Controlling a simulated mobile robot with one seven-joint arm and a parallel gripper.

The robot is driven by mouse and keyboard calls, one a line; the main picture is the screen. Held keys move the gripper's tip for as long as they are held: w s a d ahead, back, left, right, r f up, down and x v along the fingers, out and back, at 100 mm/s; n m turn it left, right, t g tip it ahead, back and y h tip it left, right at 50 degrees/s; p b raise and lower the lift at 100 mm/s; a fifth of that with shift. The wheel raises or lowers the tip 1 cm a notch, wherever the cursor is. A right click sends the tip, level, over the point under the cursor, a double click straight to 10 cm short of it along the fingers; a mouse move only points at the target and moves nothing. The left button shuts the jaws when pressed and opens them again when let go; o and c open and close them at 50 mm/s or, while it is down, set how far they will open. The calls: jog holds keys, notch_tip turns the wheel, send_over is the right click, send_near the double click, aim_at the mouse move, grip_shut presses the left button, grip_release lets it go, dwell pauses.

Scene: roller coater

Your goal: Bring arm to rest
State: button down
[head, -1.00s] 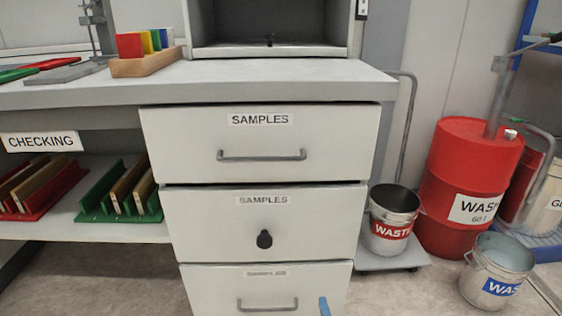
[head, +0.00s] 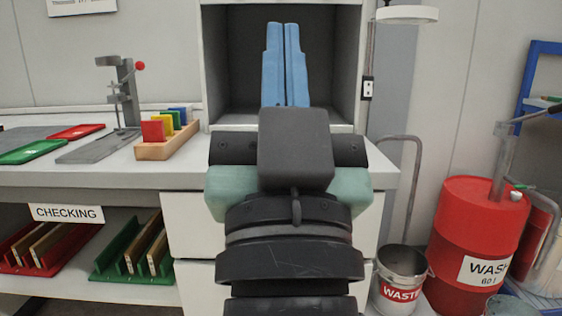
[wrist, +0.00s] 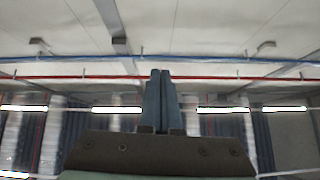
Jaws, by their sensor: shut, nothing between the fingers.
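My gripper (head: 284,65) stands upright in the middle of the head view, its two blue fingers pointing up and closed together with nothing between them. It is in front of the dark open cabinet (head: 228,65) on the bench. My dark wrist and arm links below it hide much of the drawers (head: 194,225). In the wrist view my gripper (wrist: 160,92) is shut and points toward the ceiling, with pipes and lights behind.
A wooden rack with coloured plates (head: 165,148) and a grey stand (head: 123,90) sit on the bench (head: 110,178) at left. Under it are red and green racks. At right stand a waste bucket (head: 399,278) and a red drum (head: 475,240).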

jog(key=s+r+p, duration=0.1)
jog(key=r+p, duration=1.8)
jog(key=r, duration=0.1)
jog(key=s+r+t+p, duration=0.1)
jog(key=s+r+p, duration=0.1)
jog(key=r+p, duration=1.7)
notch_tip(320, 180, up, 2)
jog(key=shift+s+a+r, duration=0.15)
jog(key=shift+s+r, duration=0.05)
jog(key=shift+s, duration=0.1)
